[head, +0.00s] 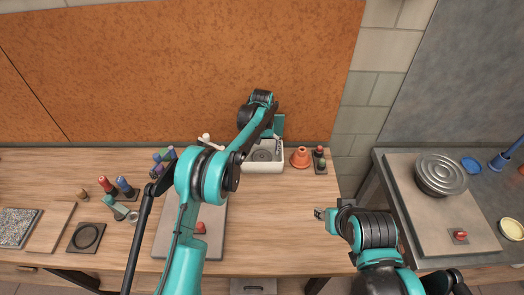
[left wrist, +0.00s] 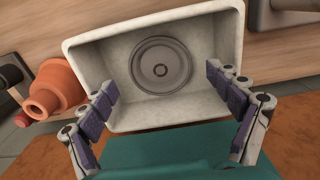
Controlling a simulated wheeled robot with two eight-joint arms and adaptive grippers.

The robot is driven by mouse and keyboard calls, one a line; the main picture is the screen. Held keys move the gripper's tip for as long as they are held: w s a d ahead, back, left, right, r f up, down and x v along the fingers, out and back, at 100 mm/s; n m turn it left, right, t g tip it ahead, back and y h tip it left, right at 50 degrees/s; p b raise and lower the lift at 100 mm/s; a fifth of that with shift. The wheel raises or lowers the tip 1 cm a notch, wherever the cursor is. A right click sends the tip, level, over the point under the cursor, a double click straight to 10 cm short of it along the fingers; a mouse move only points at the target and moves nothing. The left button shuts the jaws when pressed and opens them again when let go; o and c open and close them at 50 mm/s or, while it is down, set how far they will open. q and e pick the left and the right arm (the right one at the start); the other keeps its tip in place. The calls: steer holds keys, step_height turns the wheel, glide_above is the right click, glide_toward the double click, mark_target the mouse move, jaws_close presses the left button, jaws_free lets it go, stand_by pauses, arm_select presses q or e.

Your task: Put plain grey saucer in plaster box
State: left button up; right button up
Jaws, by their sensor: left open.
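The plain grey saucer (left wrist: 161,66) lies flat on the floor of the white plaster box (left wrist: 88,45), seen from above in the left wrist view. In the head view the saucer (head: 263,155) shows inside the box (head: 264,169) at the back of the table. My left gripper (left wrist: 167,88) is open above the box, its two fingers apart on either side of the saucer and not visibly touching it. In the head view my left arm partly covers the box. My right gripper (head: 321,213) is low at the table's right edge, away from the box; its jaw state is too small to tell.
An orange terracotta pot (head: 301,158) stands just right of the box, beside a dark tray (head: 320,168) with small items. A grey board (head: 176,238) lies under my left arm. Several small bottles and tools stand at left. The table's middle right is clear.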

mark_target(262, 157)
arm_select(q)
step_height(262, 157, up, 13)
steer(key=p, duration=0.2)
steer(key=shift+p, duration=0.35)
steer(key=s+a+r+t, duration=0.3)
steer(key=s+a+r, duration=0.8)
steer(key=s+r, duration=0.3)
steer(key=s+a+f+t, duration=0.1)
steer(key=s+a+f, duration=0.1)
steer(key=s, duration=0.5)
steer(key=s+a+f+t, duration=0.1)
steer(key=s+a+f, duration=0.1)
steer(key=s, duration=0.5)
steer(key=s+a+f+t, duration=0.2)
steer(key=s+f, duration=0.2)
steer(key=s, duration=0.3)
steer(key=shift+s+a, duration=0.35)
steer(key=shift+a, duration=0.05)
steer(key=shift+f, duration=0.1)
step_height(262, 157, down, 6)
steer(key=b, duration=0.6)
steer(key=shift+f, duration=0.2)
